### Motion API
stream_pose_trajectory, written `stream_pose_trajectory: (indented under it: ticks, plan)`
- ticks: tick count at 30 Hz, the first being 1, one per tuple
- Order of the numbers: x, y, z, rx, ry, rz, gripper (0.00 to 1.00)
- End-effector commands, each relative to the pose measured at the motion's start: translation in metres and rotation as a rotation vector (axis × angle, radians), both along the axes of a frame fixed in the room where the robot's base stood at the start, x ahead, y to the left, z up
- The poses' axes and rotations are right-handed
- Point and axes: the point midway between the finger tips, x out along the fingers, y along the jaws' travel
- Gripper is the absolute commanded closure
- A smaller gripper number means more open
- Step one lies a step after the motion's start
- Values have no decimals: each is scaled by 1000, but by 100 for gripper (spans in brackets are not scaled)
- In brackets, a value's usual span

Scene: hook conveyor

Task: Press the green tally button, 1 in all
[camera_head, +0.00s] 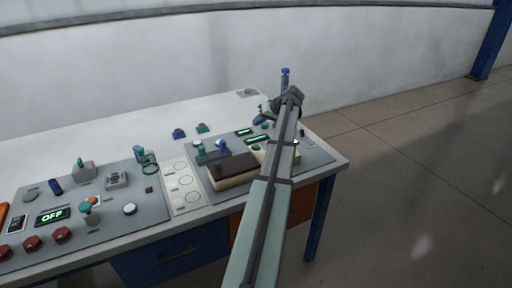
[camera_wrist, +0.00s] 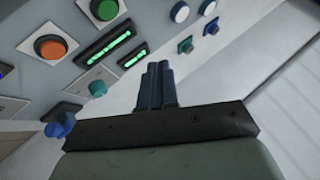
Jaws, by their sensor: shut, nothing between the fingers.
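A round green button (camera_wrist: 103,9) in a pale collar shows at the top edge of the wrist view, partly cut off. It is beside two displays with green lit digits (camera_wrist: 103,41). No label on it can be read. My gripper (camera_wrist: 157,68) is shut and empty, its two dark fingers together. In the wrist view the fingertips appear below and right of the green button, apart from it. In the head view my gripper (camera_head: 267,108) is over the right part of the console, and my arm covers much of the panel there, so I cannot make out the green button.
An orange button (camera_wrist: 50,47) and a small teal knob (camera_wrist: 97,88) are near the displays. A dark-topped box (camera_head: 233,168) stands at the panel's front.

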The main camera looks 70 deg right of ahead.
Motion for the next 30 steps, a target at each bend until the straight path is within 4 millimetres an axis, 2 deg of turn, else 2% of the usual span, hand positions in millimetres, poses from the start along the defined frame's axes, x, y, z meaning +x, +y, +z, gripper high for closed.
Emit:
stream_pose_trajectory:
  ticks: [8,24,30]
  plan:
    - [0,1,-16,1,1,1,100]
    - [0,0,-75,0,0,0,100]
    - [0,0,-86,0,0,0,100]
